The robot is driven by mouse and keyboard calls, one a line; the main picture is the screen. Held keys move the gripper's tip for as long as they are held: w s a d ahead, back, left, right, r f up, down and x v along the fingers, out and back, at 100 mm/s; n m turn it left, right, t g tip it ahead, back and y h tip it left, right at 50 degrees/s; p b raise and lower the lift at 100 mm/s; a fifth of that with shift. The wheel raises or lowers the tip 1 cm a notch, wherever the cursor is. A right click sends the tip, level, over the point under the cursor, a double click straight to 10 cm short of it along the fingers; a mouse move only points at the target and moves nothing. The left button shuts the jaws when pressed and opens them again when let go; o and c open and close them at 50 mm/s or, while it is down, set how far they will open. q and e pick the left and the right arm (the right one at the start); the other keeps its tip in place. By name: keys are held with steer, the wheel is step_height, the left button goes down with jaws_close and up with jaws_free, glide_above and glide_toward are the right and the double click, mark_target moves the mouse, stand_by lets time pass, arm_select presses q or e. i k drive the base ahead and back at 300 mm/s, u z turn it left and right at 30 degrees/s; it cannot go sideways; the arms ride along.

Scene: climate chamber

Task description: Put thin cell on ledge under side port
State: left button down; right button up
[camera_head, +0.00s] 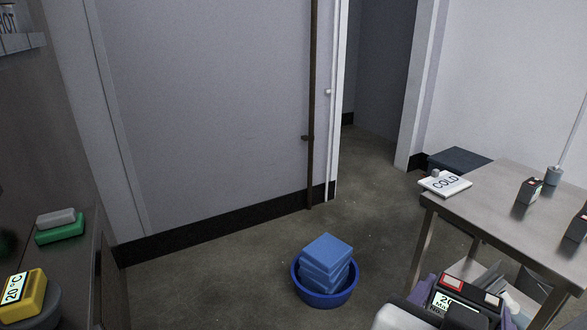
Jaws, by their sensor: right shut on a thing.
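My right gripper (468,308) is at the bottom right, in front of the steel table, and partly cut off by the lower frame edge. It is shut on a dark cell (464,299) with red and white patches on top and a printed label. I cannot tell from this angle how thin the cell is. Another small dark cell (530,190) stands on the table, and a further one (578,225) is at the right edge. My left gripper is out of view. I cannot make out a side port or ledge.
A blue tub (325,297) with stacked blue blocks stands on the floor. A yellow 20 °C display (22,297) and a green-and-grey item (60,229) are at left. Floor between is clear.

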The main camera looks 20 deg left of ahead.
mark_target(54, 270)
steer(key=i, duration=2.25)
steer(key=u, duration=4.15)
